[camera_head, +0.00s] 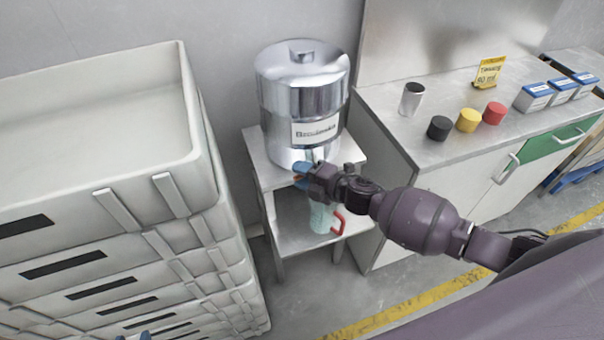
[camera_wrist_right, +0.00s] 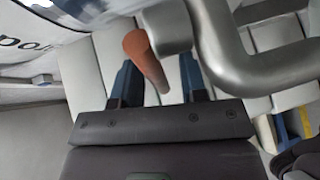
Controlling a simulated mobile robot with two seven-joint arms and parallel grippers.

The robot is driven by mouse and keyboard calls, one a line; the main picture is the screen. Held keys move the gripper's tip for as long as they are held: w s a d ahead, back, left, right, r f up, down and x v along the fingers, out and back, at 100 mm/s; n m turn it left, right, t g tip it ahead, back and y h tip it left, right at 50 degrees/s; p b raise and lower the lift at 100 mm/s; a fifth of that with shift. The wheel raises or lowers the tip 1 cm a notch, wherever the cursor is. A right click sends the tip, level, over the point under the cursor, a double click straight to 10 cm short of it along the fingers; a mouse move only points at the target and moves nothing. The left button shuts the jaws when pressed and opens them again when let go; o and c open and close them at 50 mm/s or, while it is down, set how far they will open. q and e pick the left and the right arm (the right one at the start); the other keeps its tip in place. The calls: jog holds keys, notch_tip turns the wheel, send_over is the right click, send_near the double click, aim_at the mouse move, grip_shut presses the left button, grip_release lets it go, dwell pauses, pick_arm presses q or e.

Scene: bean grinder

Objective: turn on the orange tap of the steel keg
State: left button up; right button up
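The steel keg (camera_head: 303,92) stands on a small grey stand, with a lid and a label on its front. In the right wrist view the orange tap handle (camera_wrist_right: 146,58) is joined to a grey metal spout (camera_wrist_right: 230,70). My right gripper (camera_head: 301,176) is at the keg's lower front and hides most of the tap in the head view. In the wrist view its blue fingers (camera_wrist_right: 158,68) are apart, with the orange handle between them, nearer the left finger. I cannot tell whether they touch it. Only blue tips, apparently of my left gripper (camera_head: 146,335), show at the bottom edge.
A pale jug (camera_head: 320,217) with a red handle stands on the stand's lower shelf, below the gripper. Stacked pale crates (camera_head: 100,215) stand close on the left.

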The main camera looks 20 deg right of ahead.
jog(key=v, duration=1.1)
jog(key=shift+w+a, duration=0.1)
